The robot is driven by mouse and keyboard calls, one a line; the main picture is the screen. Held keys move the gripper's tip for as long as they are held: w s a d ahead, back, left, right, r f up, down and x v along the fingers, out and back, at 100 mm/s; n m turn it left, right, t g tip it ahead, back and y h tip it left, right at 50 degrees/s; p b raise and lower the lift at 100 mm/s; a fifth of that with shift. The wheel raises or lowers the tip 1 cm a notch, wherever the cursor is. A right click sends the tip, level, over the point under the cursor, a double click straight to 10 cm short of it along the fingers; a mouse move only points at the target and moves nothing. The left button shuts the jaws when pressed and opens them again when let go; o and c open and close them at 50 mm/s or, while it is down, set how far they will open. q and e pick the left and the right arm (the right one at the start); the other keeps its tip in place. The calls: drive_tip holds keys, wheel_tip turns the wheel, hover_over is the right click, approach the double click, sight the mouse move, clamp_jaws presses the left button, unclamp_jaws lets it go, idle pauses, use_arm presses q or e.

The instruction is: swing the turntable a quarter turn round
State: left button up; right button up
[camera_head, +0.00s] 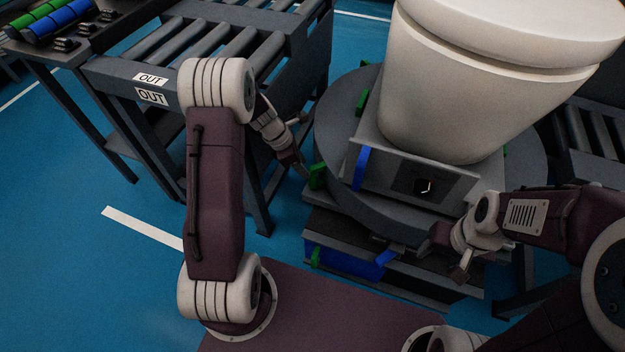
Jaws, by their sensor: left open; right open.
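The turntable (334,112) is a dark grey disc at the upper right, with green and blue blocks at its edge. A cream toilet (440,95) stands upright on it. The toilet hides the turntable's far side.
A roller conveyor marked OUT (152,95) stands at the upper left, close to my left arm. Another roller conveyor (595,135) is at the right edge. Blue floor (90,270) is clear at lower left.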

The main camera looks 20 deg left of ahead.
sight(312, 178)
use_arm(q)
drive_tip(key=b+x, duration=0.4)
drive_tip(key=x, duration=0.4)
drive_tip(key=shift+f+b, duration=0.25)
drive_tip(key=shift+b, duration=0.1)
drive_tip(key=shift+r, duration=0.1)
clamp_jaws()
idle(0.7)
